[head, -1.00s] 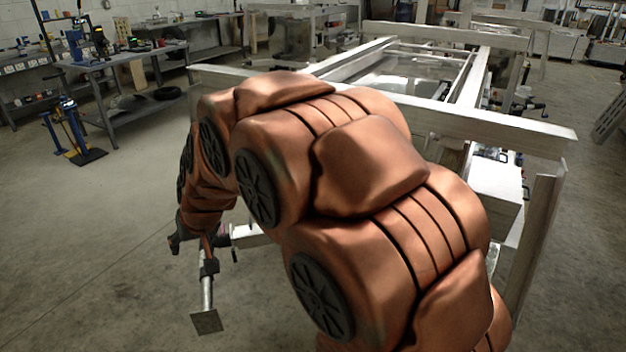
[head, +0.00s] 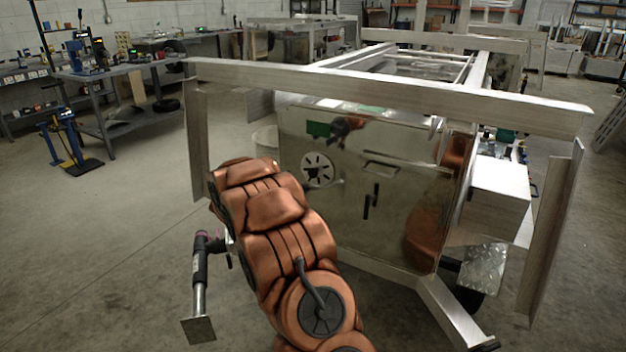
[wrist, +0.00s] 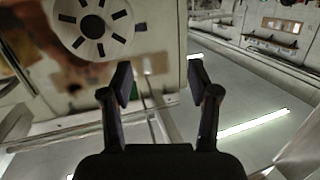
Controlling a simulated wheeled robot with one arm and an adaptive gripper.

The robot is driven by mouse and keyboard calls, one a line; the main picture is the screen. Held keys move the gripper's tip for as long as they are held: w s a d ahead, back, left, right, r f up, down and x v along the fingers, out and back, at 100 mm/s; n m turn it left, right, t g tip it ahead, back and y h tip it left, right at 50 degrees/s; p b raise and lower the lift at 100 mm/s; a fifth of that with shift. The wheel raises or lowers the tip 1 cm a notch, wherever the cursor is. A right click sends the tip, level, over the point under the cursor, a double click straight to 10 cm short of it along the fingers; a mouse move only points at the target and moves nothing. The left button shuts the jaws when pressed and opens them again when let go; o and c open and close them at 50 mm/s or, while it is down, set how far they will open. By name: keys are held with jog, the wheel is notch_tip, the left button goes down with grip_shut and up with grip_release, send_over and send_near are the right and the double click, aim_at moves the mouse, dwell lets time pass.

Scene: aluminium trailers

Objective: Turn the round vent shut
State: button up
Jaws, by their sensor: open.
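In the head view my arm hides the gripper.
An aluminium beam (head: 400,88) crosses above the panel, with posts at both ends. A black latch handle (head: 371,202) is on the panel, right of the vent. A trailer jack (head: 200,285) stands at the left. Open concrete floor lies further left.

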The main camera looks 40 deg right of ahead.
aim_at(312, 173)
jog(key=s+d+f+m+g+h+b, duration=0.1)
jog(key=s+d+f+m+g+h, duration=0.15)
jog(key=s+d+f+g, duration=0.35)
jog(key=shift+w+d+r+t+h, duration=0.15)
jog(key=shift+w+d+r+t, duration=0.3)
jog(key=shift+d, duration=0.9)
jog(key=shift+w+d+r+t+h, duration=0.15)
jog(key=shift+w+d+r+t, duration=0.15)
jog(key=shift+w+d, duration=0.75)
jog(key=shift+w+d+r+t+h, duration=0.2)
jog(key=shift+d+r+t, duration=0.15)
jog(key=shift+d, duration=1.3)
jog(key=shift+f, duration=0.1)
jog(key=c, duration=1.1)
